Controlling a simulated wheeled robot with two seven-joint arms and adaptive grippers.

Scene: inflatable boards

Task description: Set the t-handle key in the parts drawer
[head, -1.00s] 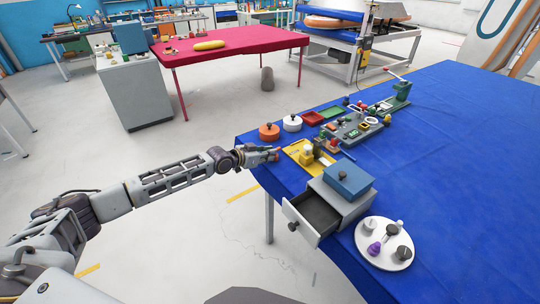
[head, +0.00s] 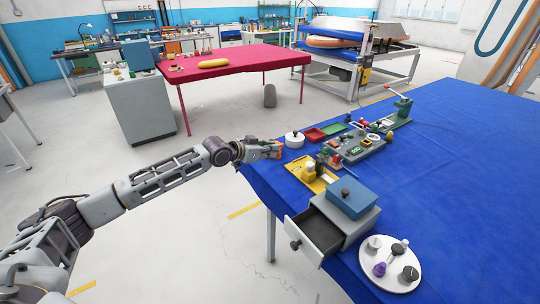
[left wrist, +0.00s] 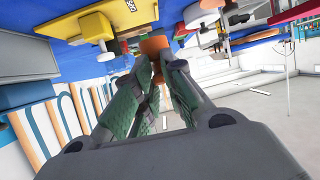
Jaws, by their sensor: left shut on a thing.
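The parts drawer (head: 318,234) is pulled open from a small grey cabinet (head: 355,213) at the table's near left edge. Its inside looks dark and empty. My left gripper (head: 268,149) is at the table's left edge, beyond the cabinet, shut on the round orange pot (head: 279,152), probably by its top. The pot also shows at the fingertips in the left wrist view (left wrist: 155,45), mostly hidden by the fingers. I cannot clearly identify the t-handle key. A slim piece with a handle (head: 398,247) on the white round plate (head: 372,273) may be it. My right gripper is out of view.
A blue box (head: 350,197) sits on the cabinet. The blue table's right is clear.

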